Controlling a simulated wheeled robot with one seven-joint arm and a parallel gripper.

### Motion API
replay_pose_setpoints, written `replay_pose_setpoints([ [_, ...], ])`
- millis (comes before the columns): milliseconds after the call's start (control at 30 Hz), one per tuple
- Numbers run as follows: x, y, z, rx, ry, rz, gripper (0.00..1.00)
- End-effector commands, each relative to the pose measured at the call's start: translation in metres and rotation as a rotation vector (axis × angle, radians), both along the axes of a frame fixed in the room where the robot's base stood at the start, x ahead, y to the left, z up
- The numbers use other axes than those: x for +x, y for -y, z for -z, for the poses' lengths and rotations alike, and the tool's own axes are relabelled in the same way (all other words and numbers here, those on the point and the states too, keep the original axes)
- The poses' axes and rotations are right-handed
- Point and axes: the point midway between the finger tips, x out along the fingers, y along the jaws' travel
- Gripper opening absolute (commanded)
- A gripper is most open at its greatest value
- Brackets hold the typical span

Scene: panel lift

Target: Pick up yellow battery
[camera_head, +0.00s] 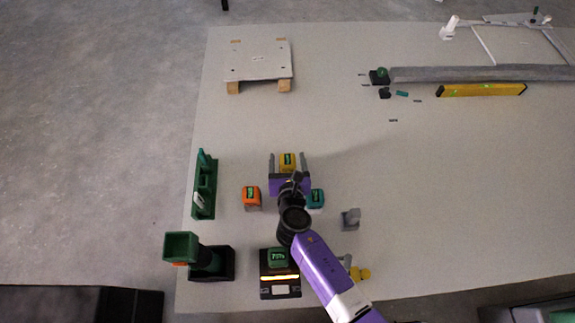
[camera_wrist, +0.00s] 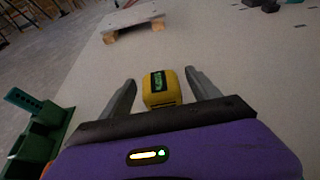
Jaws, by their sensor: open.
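The yellow battery (camera_head: 288,160) stands on the light table, with a dark label and green markings on its top. My gripper (camera_head: 288,157) is open, with its grey fingers on either side of the battery. In the wrist view the yellow battery (camera_wrist: 160,90) sits between the two fingertips of my gripper (camera_wrist: 159,84), with a visible gap on each side. The battery's lower near part is close to the gripper's dark palm edge.
An orange battery (camera_head: 252,197) stands left of my gripper and a teal one (camera_head: 316,198) right. A green holder (camera_head: 204,186) stands at the left edge. A charger (camera_head: 280,289) holds a green battery. A white panel (camera_head: 258,60) on wooden blocks lies farther back. The table's middle right is clear.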

Motion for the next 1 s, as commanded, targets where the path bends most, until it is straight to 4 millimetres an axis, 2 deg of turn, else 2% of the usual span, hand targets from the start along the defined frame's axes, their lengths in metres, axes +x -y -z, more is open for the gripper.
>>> replay_pose_setpoints([
  [200,0.000,0.000,0.000,0.000,-0.001,0.000,0.69],
  [500,0.000,0.000,0.000,0.000,0.000,0.000,0.10],
  [567,0.000,0.000,0.000,0.000,0.000,0.000,0.00],
  [867,0.001,0.000,-0.003,0.000,0.002,0.000,0.00],
  [1000,0.001,0.000,-0.011,0.000,0.002,0.000,0.00],
])
